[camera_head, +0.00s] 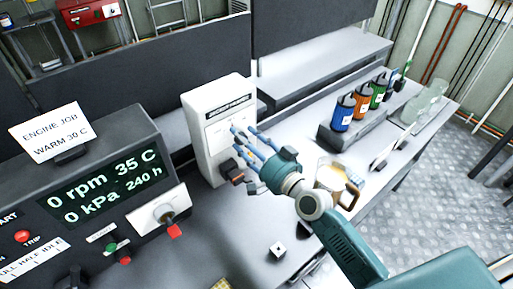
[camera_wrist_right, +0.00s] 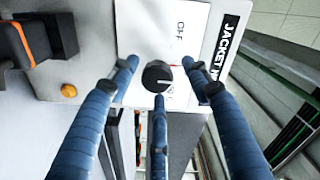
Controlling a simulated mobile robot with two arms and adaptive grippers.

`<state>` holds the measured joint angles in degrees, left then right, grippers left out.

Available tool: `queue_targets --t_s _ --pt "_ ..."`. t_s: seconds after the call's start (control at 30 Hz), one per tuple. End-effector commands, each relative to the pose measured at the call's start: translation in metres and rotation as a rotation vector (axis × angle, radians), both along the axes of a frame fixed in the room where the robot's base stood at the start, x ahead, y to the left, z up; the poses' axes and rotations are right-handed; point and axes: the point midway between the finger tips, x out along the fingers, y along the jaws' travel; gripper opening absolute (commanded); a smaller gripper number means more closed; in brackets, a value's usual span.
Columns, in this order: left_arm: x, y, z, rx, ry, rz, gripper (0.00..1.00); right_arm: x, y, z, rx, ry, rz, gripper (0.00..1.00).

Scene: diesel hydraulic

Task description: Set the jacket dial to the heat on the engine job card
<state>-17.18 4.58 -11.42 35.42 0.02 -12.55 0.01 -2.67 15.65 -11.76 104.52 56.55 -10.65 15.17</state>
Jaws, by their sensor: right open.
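The engine job card (camera_head: 52,132) stands on top of the dark console at the left and reads "ENGINE JOB WARM 30 C". The white jacket unit (camera_head: 216,122) stands right of the console. Its black dial (camera_wrist_right: 158,76) shows in the right wrist view, with a pale pointer line on it; the scale marks are too small to read. My right gripper (camera_head: 242,138) is open at the front of the unit. In the wrist view its blue fingers (camera_wrist_right: 160,95) spread around the dial, with no clear contact visible. My left gripper is not in view.
The console screen (camera_head: 105,183) reads 0 rpm, 35 C, 0 kPa, 240 h. A lever with a red tip (camera_head: 172,230) sits on the console's right. Blue, orange and green bottles (camera_head: 343,113) stand in a rack on the bench, and a jug (camera_head: 330,178) stands beside my right wrist.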

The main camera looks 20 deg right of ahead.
Motion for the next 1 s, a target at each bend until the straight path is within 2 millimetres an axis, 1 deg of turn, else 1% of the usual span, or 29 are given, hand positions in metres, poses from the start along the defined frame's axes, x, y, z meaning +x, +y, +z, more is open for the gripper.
queue_targets --t_s 0.3,0.4,0.5,0.67,1.0 --pt "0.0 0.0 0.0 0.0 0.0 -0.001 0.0 -0.062 -0.027 -0.002 -0.006 0.003 0.0 0.48" --pt "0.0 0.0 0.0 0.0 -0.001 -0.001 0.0 -0.079 -0.033 -0.001 -0.004 0.002 0.001 0.48" --pt "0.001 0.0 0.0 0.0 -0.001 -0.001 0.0 -0.09 -0.038 -0.001 -0.003 0.0 -0.001 0.48" --pt "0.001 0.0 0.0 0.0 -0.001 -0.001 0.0 -0.098 -0.042 0.001 0.001 -0.002 -0.001 0.48" --pt "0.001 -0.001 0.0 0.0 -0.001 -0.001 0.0 -0.099 -0.042 0.001 0.001 -0.002 -0.002 0.48"
